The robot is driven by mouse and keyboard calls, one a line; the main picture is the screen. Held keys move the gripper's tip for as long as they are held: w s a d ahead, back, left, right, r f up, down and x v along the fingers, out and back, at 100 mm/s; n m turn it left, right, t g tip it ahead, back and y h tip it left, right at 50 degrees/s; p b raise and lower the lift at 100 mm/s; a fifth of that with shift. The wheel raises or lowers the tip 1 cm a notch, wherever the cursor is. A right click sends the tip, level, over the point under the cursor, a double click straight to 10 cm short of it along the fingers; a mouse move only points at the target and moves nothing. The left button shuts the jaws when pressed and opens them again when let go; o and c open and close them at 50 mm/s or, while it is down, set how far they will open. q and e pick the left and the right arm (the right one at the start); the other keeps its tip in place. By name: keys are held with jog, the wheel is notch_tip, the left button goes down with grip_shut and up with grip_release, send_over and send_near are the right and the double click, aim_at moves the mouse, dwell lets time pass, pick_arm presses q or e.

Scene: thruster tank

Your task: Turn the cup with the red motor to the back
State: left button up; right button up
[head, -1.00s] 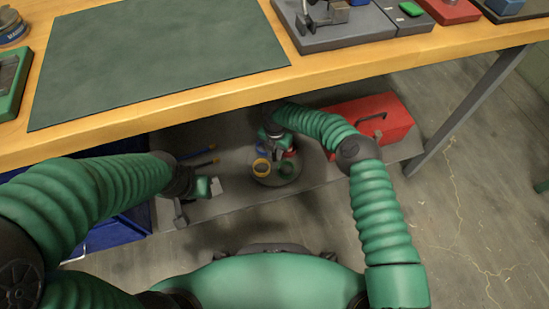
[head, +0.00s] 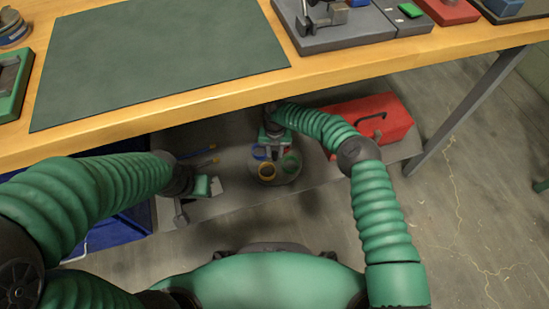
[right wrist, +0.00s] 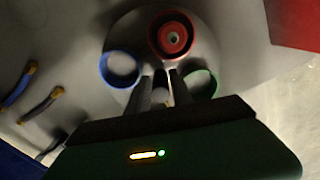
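A round grey turntable (head: 283,177) on the low shelf carries several coloured cups. The yellow cup (head: 267,171) is at the front, the green cup (head: 291,161) at the right, the blue cup (head: 259,153) at the left. My right gripper (right wrist: 162,82) is over the turntable's middle, its fingers closed around a narrow grey post. My left gripper (head: 210,187) hangs left of the turntable; its finger gap is unclear.
The wooden bench (head: 200,103) overhangs the shelf. A red toolbox (head: 372,121) stands right of the turntable. Open floor is at the right.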

jog(key=shift+o, duration=0.8)
notch_tip(320, 180, up, 5)
jog(key=p, duration=0.5)
jog(key=shift+s, duration=0.1)
jog(key=shift+r+p, duration=0.75)
jog(key=shift+r, duration=0.1)
notch_tip(320, 180, up, 3)
jog(key=shift+s+p, duration=0.15)
jog(key=shift+p, duration=0.95)
jog(key=shift+f, duration=0.15)
jog(key=shift+s, duration=0.1)
